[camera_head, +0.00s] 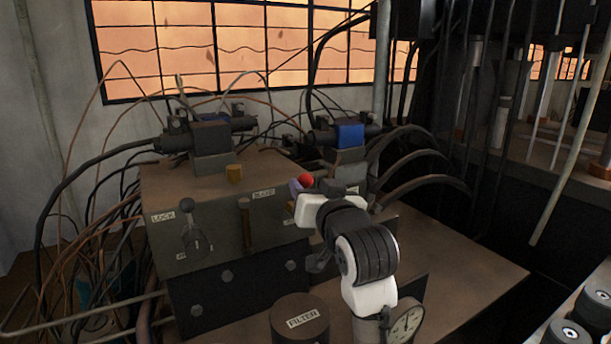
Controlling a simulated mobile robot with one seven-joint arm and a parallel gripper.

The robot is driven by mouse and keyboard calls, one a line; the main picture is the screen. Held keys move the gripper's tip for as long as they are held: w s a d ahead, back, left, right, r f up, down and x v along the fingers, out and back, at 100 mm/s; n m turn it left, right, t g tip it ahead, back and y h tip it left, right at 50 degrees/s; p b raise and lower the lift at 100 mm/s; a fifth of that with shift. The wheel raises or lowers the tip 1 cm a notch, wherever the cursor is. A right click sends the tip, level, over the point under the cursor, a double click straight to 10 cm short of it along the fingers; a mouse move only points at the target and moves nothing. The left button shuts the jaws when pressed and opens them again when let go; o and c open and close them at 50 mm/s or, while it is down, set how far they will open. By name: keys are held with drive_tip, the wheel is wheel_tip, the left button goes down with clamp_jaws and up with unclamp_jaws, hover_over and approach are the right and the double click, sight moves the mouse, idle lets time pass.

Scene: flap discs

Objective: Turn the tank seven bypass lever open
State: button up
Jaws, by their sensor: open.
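A grey valve block (215,207) stands left of centre with levers on its front. One lever with a dark ball knob (187,205) stands upright at its left, below a label reading LOCK (163,217). A brown lever (246,224) stands in the middle below a second label. A red ball knob (305,180) shows at the block's right end. My gripper (311,189) is open beside the red knob; my white and black wrist hides what is under the knob. I cannot tell whether they touch. No label naming tank seven is readable.
A round canister marked FILTER (300,320) and a dial gauge (405,320) stand in front. Dark hoses (425,160) curve behind my arm at right. Blue-capped valve gear (349,135) sits behind. A bare brown surface (465,265) lies right of my arm.

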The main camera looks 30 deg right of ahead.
sight(308, 183)
drive_tip(key=shift+p+x, duration=0.3)
drive_tip(key=shift+x, duration=1.85)
drive_tip(key=shift+c, duration=0.3)
clamp_jaws()
